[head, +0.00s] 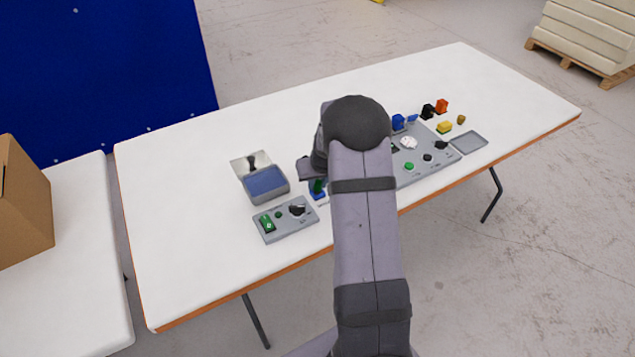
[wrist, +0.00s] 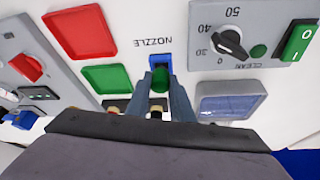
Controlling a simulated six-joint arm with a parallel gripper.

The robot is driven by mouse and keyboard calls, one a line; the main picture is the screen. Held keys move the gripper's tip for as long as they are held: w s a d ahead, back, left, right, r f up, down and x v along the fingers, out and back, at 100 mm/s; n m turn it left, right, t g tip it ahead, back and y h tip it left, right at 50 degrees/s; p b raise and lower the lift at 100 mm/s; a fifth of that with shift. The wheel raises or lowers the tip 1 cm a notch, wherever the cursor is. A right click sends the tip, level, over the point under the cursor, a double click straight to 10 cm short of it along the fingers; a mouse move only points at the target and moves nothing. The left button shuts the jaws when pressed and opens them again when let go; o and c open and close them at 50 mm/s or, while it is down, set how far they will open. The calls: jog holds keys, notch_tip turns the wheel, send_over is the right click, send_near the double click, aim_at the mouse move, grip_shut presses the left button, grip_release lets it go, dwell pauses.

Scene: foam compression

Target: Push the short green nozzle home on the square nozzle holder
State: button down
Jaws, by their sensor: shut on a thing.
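The short green nozzle (wrist: 160,79) is between the fingers of my gripper (wrist: 162,92), which is shut on it. It also shows in the head view (head: 317,185), just below my gripper (head: 315,178). The blue square nozzle holder (wrist: 160,61) stands by the NOZZLE label and is partly covered by the nozzle in the wrist view. In the head view the holder (head: 318,194) is directly beneath the nozzle. The nozzle is lined up over the holder; I cannot tell how far down it sits.
A grey panel (head: 270,235) with a dial (head: 297,209) and green rocker switch (head: 267,224) is close by. A tray with a blue inside (head: 287,190) is behind it. A larger grey panel (head: 430,165) and several small coloured parts lie right. The table's left side is clear.

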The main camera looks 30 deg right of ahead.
jog(key=shift+f, duration=0.3)
jog(key=shift+r, duration=0.25)
dwell(0.4)
jog(key=shift+a+r, duration=0.2)
jog(key=shift+a, duration=0.05)
jog(key=s+a+r+n+p, duration=0.1)
jog(key=s+a+r, duration=0.2)
jog(key=a, duration=0.3)
jog(key=s+a+r+n+p, duration=0.1)
jog(key=s+a+r, duration=0.2)
jog(key=a+r, duration=0.2)
jog(key=s+a+r+n+y+p, duration=0.1)
jog(key=s+a+r, duration=0.3)
jog(key=a, duration=0.5)
jog(key=shift+p, duration=0.5)
